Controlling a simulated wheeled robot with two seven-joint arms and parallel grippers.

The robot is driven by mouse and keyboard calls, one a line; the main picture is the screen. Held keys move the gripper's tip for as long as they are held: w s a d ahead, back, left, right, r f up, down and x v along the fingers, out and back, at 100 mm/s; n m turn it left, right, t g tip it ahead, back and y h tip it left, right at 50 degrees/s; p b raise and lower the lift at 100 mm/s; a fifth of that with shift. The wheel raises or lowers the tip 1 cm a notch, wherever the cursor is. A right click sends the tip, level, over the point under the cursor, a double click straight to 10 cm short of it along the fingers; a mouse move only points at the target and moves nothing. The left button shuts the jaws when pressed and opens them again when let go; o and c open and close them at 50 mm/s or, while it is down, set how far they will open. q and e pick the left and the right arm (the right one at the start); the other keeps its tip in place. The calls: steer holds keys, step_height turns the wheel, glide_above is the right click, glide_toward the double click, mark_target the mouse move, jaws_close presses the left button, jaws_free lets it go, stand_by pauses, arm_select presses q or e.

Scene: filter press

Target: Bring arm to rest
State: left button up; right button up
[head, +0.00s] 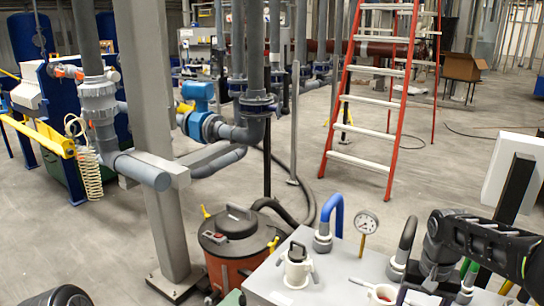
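My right arm comes in black from the right edge and bends down over the grey table (330,270). My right gripper (428,286) is at the arm's lower end, low in the head view, beside a white cup with a red inside (384,295). Its fingers are too small and dark to tell whether they are open or shut, or whether they touch anything. My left gripper is not in view.
On the table stand a white pot (297,268), a blue bent pipe (331,222), a gauge (367,222) and a black bent pipe (405,248). An orange vacuum (235,250) and grey post (160,150) stand left. A red ladder (385,100) stands behind, with open floor around.

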steer(key=w+a+f+n+t+y, duration=0.1)
steer(key=w+a+f+n+t, duration=0.15)
steer(key=w+a+f, duration=0.35)
steer(key=s+a+f+t+y, duration=0.1)
steer(key=a+f+t+y, duration=0.1)
steer(key=a+f, duration=0.8)
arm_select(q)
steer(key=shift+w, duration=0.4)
arm_select(e)
steer(key=s+a+f+g, duration=0.1)
steer(key=s+a+f, duration=0.3)
steer(key=s, duration=0.4)
steer(key=s+a+f+g, duration=0.2)
steer(key=s+a+f, duration=0.3)
steer(key=s, duration=0.4)
steer(key=s+a+f+n+g+y, duration=0.1)
steer(key=s+a+f, duration=0.3)
steer(key=s+f, duration=0.3)
steer(key=shift+s+a, duration=0.25)
steer(key=shift+s, duration=0.4)
